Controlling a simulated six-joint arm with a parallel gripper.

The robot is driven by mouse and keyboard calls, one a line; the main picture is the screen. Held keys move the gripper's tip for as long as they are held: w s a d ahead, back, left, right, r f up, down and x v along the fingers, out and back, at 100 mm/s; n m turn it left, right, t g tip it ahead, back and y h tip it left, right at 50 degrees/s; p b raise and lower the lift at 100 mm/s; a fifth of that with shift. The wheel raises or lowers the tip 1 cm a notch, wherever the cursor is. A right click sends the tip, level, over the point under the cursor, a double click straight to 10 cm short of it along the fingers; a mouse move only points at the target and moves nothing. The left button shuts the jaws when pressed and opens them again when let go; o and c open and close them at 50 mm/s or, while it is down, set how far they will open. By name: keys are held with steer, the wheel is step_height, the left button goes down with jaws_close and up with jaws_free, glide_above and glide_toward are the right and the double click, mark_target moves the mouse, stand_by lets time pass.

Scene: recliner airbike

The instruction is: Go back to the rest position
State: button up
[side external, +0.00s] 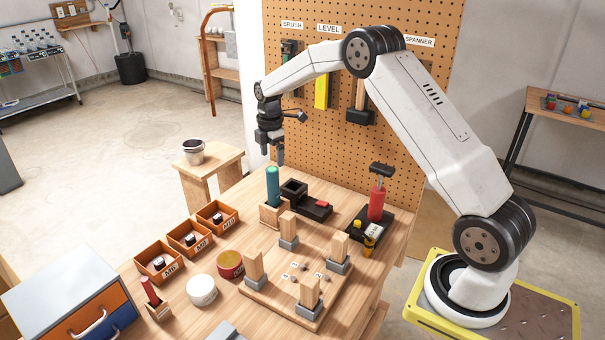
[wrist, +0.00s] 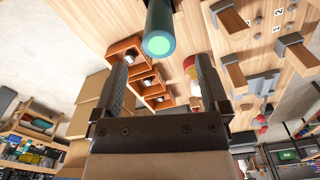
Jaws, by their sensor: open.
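My gripper (side external: 279,158) hangs from my arm above the back of the wooden workbench (side external: 225,268), fingers pointing down. In the wrist view its two fingers (wrist: 161,65) are spread with nothing held between them. A teal cylinder (side external: 273,187) stands upright in a small wooden holder (side external: 271,216) just below the fingertips. In the wrist view the cylinder's round teal end (wrist: 159,44) shows beyond the fingertips, roughly midway between them; it seems apart from both fingers.
A black stand (side external: 294,190) and a red-handled tool (side external: 377,202) are right of the cylinder. Orange bins (side external: 158,263) and a wooden board (side external: 268,286) with several upright blocks lie in front. A pegboard (side external: 425,140) with hanging tools rises behind. Air above the bench's left side is free.

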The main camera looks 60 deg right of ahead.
steer(key=s+a+m+t, duration=0.1)
steer(key=s+a+m, duration=0.6)
steer(key=s, duration=0.6)
steer(key=s+a+m+t, duration=0.1)
steer(key=s+a+m, duration=0.6)
steer(key=s+a, duration=0.3)
steer(key=shift+s+r+m+t, duration=0.3)
steer(key=shift+s+r+m, duration=0.1)
steer(key=shift+s, duration=0.95)
